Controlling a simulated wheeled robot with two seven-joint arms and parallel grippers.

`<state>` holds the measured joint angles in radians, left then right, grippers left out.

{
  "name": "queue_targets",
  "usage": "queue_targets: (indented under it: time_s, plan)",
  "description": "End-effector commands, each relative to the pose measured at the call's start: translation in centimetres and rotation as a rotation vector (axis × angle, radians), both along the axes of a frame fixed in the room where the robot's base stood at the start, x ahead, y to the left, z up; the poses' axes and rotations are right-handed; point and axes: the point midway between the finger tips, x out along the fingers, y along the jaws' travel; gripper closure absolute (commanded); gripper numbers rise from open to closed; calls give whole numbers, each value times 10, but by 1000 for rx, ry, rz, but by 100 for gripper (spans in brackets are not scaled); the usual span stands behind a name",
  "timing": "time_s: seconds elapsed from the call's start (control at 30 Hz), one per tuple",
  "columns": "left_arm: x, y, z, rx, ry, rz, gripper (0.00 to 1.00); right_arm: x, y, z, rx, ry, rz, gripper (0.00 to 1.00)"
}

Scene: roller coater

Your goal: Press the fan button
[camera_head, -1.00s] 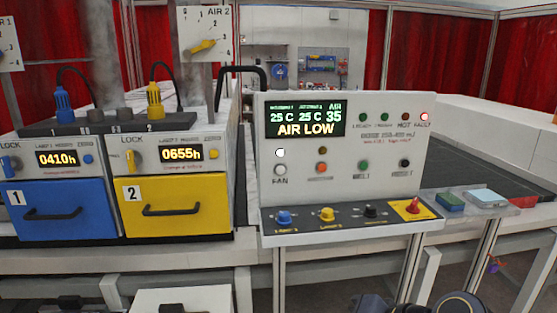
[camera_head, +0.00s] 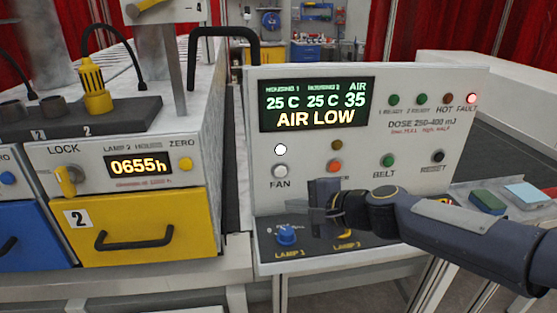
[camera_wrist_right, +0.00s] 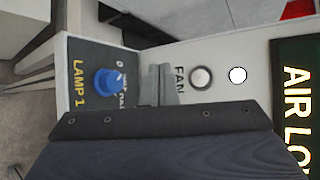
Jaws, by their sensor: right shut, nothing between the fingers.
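The fan button (camera_head: 280,171) is a round white button in a metal ring on the upright face of the control panel (camera_head: 468,90), above the label FAN. A lit white lamp (camera_head: 280,149) sits just above it. In the right wrist view the button (camera_wrist_right: 201,79) and lamp (camera_wrist_right: 238,75) lie right of the fingers. My right gripper (camera_head: 316,195) is shut and empty in front of the panel, below and right of the button. Its grey fingertips (camera_wrist_right: 158,84) lie between the FAN label and the lamp 1 knob, apart from the button. My left gripper is out of view.
The blue lamp 1 knob (camera_head: 287,234) stands on the panel's lower ledge near my right gripper. An orange button (camera_head: 335,167) is right of the fan button. The display (camera_head: 317,104) reads AIR LOW. A yellow drawer (camera_head: 150,228) is at left.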

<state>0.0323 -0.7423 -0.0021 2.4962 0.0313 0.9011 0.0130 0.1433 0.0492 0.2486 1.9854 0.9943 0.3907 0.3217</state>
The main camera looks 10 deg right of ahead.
Motion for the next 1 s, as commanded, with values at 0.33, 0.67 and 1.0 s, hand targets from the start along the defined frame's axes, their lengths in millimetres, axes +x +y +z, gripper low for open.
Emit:
queue_targets:
  time_s: [0.33, 0.67, 1.0]
  plan:
    - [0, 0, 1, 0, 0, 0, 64, 3, 0, 0, 10, 5, -7, 100]
    - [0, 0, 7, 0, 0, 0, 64, 20, 0, 1, 10, 6, -7, 100]
    - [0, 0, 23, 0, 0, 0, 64, 67, 0, 1, 10, 6, -7, 100]
